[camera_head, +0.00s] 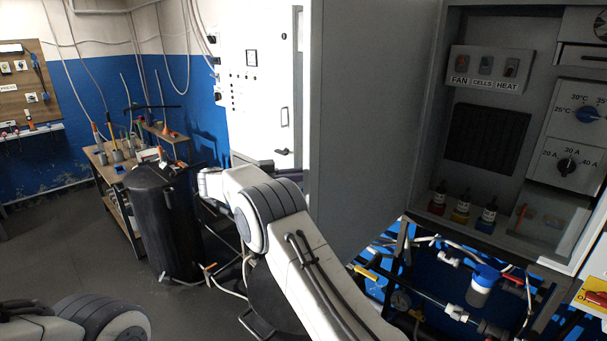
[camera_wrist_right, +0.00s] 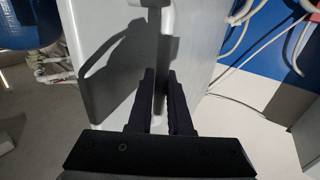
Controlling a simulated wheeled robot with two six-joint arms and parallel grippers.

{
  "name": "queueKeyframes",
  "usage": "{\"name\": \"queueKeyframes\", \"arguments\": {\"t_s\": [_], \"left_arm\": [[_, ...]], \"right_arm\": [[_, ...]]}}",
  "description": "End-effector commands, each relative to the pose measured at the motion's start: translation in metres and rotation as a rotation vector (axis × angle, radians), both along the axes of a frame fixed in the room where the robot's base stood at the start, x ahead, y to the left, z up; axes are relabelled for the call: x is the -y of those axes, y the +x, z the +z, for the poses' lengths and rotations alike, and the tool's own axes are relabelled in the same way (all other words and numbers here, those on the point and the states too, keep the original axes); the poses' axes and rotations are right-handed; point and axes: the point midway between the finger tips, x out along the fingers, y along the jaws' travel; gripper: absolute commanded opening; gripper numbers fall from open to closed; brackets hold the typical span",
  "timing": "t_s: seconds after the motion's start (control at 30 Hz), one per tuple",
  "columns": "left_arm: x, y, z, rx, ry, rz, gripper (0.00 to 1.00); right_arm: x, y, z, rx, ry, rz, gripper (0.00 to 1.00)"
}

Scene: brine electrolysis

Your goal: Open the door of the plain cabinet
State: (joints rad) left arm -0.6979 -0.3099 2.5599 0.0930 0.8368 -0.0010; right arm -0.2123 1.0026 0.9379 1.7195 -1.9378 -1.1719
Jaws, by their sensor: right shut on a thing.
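The grey cabinet (camera_head: 432,130) stands at the right of the head view with its door (camera_head: 365,110) swung wide open towards me. The door's inner face shows; its outer face and handle are hidden there. My right arm reaches round the door's free edge, and its gripper (camera_head: 288,172) is partly hidden behind that edge. In the right wrist view, my right gripper (camera_wrist_right: 161,80) is shut on the pale upright handle (camera_wrist_right: 167,22) on the door's outer face (camera_wrist_right: 205,35). My left gripper is out of view; only part of my left arm shows at the bottom left.
Inside the cabinet are a switch panel (camera_head: 487,68), dials (camera_head: 568,165) and small bottles (camera_head: 462,206). Pipework (camera_head: 440,290) lies below. A black tank (camera_head: 165,220) and a bench (camera_head: 112,180) stand left; a white cabinet (camera_head: 258,90) stands behind. Open floor lies at left.

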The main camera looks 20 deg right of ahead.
Motion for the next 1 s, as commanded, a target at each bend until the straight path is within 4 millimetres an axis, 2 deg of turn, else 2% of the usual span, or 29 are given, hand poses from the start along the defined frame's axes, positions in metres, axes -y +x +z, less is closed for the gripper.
{"name": "queueKeyframes", "arguments": {"t_s": [0.03, 0.5, 0.53, 0.57, 0.6, 1.0], "left_arm": [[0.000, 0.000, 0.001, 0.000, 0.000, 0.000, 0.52], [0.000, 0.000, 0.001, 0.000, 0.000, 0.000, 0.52], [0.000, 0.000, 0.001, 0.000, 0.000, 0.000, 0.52], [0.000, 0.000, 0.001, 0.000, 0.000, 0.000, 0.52], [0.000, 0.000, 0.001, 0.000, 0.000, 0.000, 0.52], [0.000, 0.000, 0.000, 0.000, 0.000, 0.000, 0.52]], "right_arm": [[0.003, 0.002, 0.002, 0.003, -0.003, -0.002, 0.00], [-0.013, 0.008, 0.001, 0.003, -0.001, 0.013, 0.00], [-0.014, 0.009, 0.001, 0.003, -0.001, 0.014, 0.29], [-0.014, 0.009, 0.000, 0.002, 0.000, 0.014, 0.40], [-0.015, 0.009, 0.000, 0.002, 0.000, 0.015, 0.47], [-0.017, 0.007, -0.001, 0.001, 0.001, 0.006, 0.47]]}}
